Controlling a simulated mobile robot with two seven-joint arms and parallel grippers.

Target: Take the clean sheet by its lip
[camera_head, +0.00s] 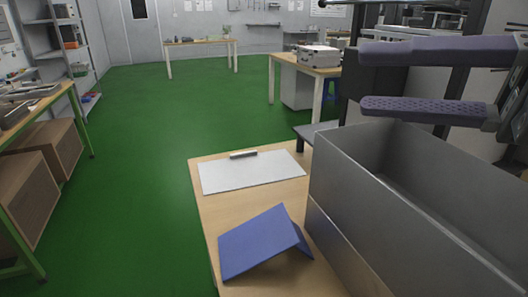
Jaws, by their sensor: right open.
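A pale grey-white flat sheet (253,173) lies on the wooden table (200,210) near its far end. A small dark raised strip (243,155) sits at its far edge; I cannot tell if that is the lip. My right gripper (368,80) is at the upper right, with its two purple textured fingers apart and nothing between them. It appears above the grey metal bin, to the right of the sheet and apart from it. My left gripper is not in view.
A blue bent panel (255,243) stands tilted on the near part of the table. A large grey open-topped bin (340,195) fills the table's right side. Open green floor (150,120) lies to the left, with a bench and cabinets (45,165) beyond.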

